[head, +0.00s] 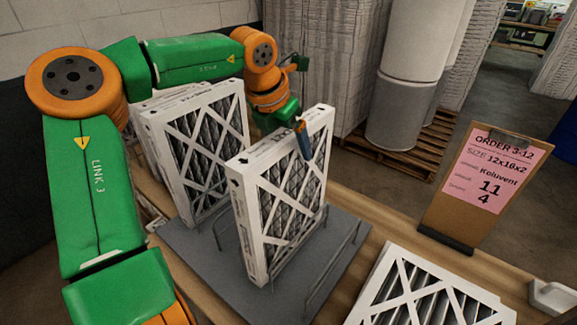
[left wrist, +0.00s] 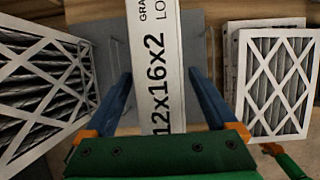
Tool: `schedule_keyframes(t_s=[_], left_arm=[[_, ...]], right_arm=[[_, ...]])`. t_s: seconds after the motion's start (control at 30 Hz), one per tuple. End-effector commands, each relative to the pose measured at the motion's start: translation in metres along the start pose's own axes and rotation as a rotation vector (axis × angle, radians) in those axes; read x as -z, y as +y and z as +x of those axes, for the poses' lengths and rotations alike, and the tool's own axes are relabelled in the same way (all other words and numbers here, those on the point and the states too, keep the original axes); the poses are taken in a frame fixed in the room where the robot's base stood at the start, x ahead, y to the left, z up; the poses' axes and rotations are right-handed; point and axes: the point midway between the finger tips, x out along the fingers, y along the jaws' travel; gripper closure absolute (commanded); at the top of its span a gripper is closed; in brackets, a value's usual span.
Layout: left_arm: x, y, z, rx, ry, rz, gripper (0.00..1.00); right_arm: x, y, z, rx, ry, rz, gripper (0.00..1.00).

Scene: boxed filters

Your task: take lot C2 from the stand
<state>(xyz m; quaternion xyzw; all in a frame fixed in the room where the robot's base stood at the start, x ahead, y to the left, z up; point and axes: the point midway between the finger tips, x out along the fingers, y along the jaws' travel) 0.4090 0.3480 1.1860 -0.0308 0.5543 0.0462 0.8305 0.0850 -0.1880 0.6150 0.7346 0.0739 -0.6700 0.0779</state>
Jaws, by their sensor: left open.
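A white-framed pleated filter (head: 282,195) stands upright between wire dividers on a grey stand (head: 200,262). In the left wrist view its narrow top edge (left wrist: 155,75) reads "12x16x2", with "GRA" and "LO" cut off at the picture's edge, so its lot cannot be read. My left gripper (head: 303,138) is over the filter's top edge. In the left wrist view, my left gripper's blue fingers (left wrist: 163,88) are open, one on each side of the edge, with gaps. In the head view one finger shows and the other is hidden.
More filters (head: 200,150) stand upright behind and left of the stand. Another filter (head: 425,295) is at the front right. A clipboard (head: 485,190) with a pink order sheet reading "12x16x2" stands on the right of the wooden table. White rolls (head: 405,100) on a pallet stand beyond.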

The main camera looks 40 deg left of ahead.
Motion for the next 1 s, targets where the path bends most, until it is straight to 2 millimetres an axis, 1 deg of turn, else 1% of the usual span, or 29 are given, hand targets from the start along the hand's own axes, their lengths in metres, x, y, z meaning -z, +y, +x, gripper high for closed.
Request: schedule_keyframes(t_s=[0.3,0.37,0.4,0.47,0.5,0.57,0.6,0.63,0.67,1.0], left_arm=[[0.0005,-0.0001,0.0010,0.000,0.000,0.000,0.09],[0.0005,0.0000,0.0010,0.000,0.000,0.000,0.25],[0.0005,0.0000,0.0010,0.000,0.000,0.000,0.36],[0.0005,0.0000,0.0010,0.000,0.000,0.000,0.52],[0.0005,0.0000,0.0010,0.000,0.000,0.000,0.63],[0.0005,0.0000,0.0010,0.000,0.000,0.000,0.79],[0.0005,0.0000,0.0010,0.000,0.000,0.000,0.90],[0.0005,0.0000,0.0011,0.000,0.000,0.000,0.98],[0.0005,0.0000,0.0011,0.000,0.000,0.000,1.00],[-0.0001,-0.0001,-0.0001,0.000,-0.001,0.000,1.00]], right_arm=[[0.0004,0.0003,0.0011,0.000,0.001,0.000,0.14],[0.0005,0.0003,0.0011,-0.001,0.001,0.000,0.14],[0.0005,0.0003,0.0011,-0.001,0.001,0.000,0.14],[0.0005,0.0004,0.0011,-0.001,0.001,0.000,0.14],[0.0005,0.0004,0.0011,-0.001,0.001,0.000,0.14],[0.0006,0.0004,0.0011,-0.001,0.001,0.000,0.14],[0.0006,0.0005,0.0011,-0.001,0.001,0.000,0.14],[0.0006,0.0005,0.0011,-0.001,0.001,0.000,0.14],[0.0006,0.0005,0.0011,-0.001,0.001,0.000,0.14],[0.0007,0.0006,0.0000,-0.001,0.001,0.000,0.14]])
